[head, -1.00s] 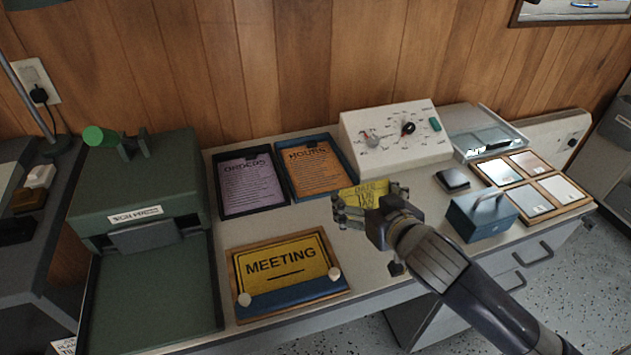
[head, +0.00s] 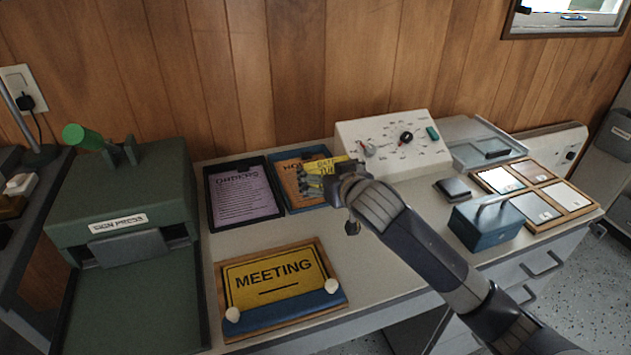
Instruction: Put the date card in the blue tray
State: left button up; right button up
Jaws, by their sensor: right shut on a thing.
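The yellow date card (head: 327,163) is in my right gripper (head: 318,186), which is shut on it. The gripper and card are above the right part of the blue tray (head: 289,154) and hide much of it. An orange card headed "HOURS" (head: 287,174) lies in the blue tray and is partly covered. I cannot tell whether the date card touches the tray. My left gripper is not in view.
A black tray with a purple "ORDERS" card (head: 238,190) is left of the blue tray. In front lies a yellow "MEETING" sign (head: 275,275). A white dial box (head: 390,145) stands to the right, a green sign press (head: 125,210) at left, a blue box (head: 485,225) at right.

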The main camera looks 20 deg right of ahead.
aim_at(316, 168)
jog(key=w, duration=0.1)
jog(key=w+a, duration=0.1)
jog(key=w, duration=0.1)
jog(key=shift+w+a+f, duration=0.15)
jog(key=shift+a, duration=0.15)
notch_tip(316, 168, down, 3)
jog(key=shift+r+b, duration=0.2)
jog(key=shift+b, duration=0.25)
jog(key=shift+f, duration=0.5)
jog(key=o, duration=0.7)
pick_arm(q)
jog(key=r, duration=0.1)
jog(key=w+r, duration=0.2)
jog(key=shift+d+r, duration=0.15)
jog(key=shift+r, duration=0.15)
pick_arm(e)
jog(key=shift+s+r, duration=0.15)
jog(key=shift+s, duration=0.2)
pick_arm(q)
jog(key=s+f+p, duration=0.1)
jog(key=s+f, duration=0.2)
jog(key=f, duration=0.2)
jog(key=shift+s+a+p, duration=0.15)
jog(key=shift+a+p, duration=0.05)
jog(key=shift+p, duration=0.1)
pick_arm(e)
jog(key=v, duration=1.1)
jog(key=shift+s+r, duration=0.1)
jog(key=shift+r, duration=0.05)
